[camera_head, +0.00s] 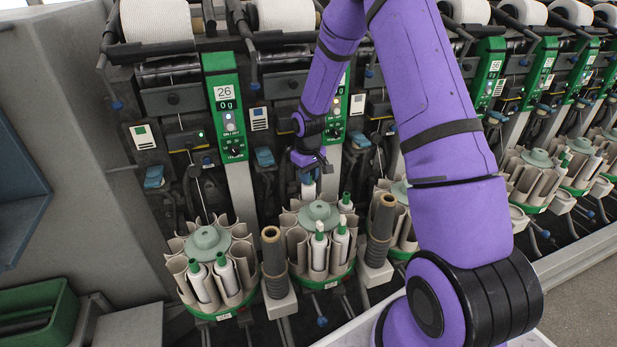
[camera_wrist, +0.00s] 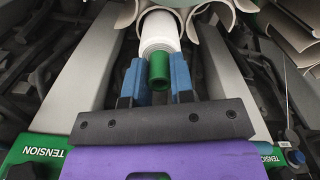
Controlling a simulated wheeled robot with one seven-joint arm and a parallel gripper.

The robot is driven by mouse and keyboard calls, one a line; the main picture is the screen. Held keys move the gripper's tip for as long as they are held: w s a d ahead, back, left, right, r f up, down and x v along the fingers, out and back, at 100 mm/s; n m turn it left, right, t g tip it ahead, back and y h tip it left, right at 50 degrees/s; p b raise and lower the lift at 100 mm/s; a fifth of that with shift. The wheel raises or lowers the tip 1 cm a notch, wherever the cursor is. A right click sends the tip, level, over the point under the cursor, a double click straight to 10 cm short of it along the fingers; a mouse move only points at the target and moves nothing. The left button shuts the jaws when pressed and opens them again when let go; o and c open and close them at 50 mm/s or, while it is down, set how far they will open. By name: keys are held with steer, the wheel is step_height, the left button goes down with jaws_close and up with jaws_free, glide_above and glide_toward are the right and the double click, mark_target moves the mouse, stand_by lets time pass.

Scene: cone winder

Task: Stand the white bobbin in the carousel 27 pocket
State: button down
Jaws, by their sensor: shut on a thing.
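The white bobbin (camera_head: 308,192) is upright under my gripper (camera_head: 307,179), at the back of the middle carousel (camera_head: 319,212). In the wrist view my gripper (camera_wrist: 156,72) has its blue fingers shut around the green top of the white bobbin (camera_wrist: 160,29). The bobbin's far end reaches in among the beige pocket walls (camera_wrist: 214,18); how deep it sits is hidden. The middle carousel also holds several white bobbins with green tops (camera_head: 320,247). Its unit's number is covered by my arm; the unit to its left reads 26 (camera_head: 225,95).
The left carousel (camera_head: 208,240) holds white bobbins with green tops. Dark bobbins (camera_head: 272,262) stand on posts on both sides of the middle carousel. Upright grey panels (camera_wrist: 80,65) flank my gripper closely. A green bin (camera_head: 40,312) is at the lower left.

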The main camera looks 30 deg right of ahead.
steer(key=shift+r, duration=2.25)
steer(key=shift+r, duration=2.25)
step_height(320, 180, up, 4)
steer(key=shift+r, duration=0.25)
